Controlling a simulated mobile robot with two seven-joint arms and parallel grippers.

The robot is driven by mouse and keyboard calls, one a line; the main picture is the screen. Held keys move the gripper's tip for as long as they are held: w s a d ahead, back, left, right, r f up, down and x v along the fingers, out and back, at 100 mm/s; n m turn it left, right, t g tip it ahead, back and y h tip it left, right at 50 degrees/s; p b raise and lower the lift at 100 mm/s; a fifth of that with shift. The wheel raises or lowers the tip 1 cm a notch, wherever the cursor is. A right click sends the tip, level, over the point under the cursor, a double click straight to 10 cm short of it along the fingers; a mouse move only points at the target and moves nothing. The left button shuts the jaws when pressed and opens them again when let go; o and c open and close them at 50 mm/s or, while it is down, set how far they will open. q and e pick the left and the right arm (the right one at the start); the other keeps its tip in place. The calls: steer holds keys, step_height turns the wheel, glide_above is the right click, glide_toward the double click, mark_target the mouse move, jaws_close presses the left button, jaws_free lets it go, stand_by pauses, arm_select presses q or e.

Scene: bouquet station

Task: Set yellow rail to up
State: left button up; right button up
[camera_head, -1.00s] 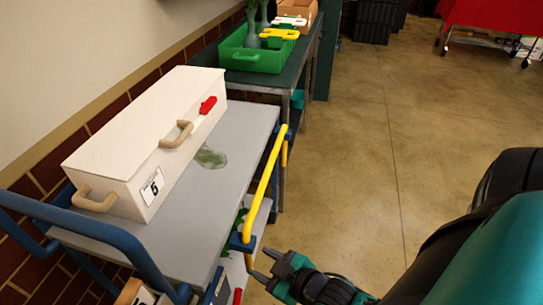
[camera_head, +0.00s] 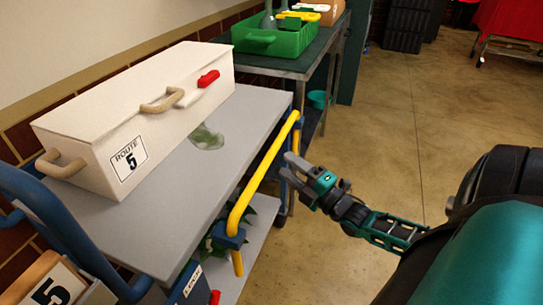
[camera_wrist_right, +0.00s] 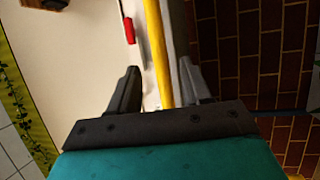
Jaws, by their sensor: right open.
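The yellow rail (camera_head: 262,178) runs along the right side of the grey cart, about level with its top in the head view. Its near end meets a blue bracket (camera_head: 228,237). My right gripper (camera_head: 287,168) is open beside the far part of the rail, its fingers pointing toward it. In the right wrist view the yellow rail (camera_wrist_right: 157,45) passes between the two open fingers (camera_wrist_right: 160,72), which are not closed on it. My left gripper is not in view.
The grey cart top (camera_head: 165,215) carries a long white case (camera_head: 135,105) with beige handles and a red latch. Green leaves show on the lower shelf. Behind stands a bench with a green crate (camera_head: 290,40). The floor to the right is open.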

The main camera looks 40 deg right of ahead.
mark_target(272, 153)
steer(key=b+x, duration=0.1)
steer(key=x, duration=0.6)
steer(key=shift+f, duration=0.15)
steer(key=shift+c, duration=0.2)
jaws_close()
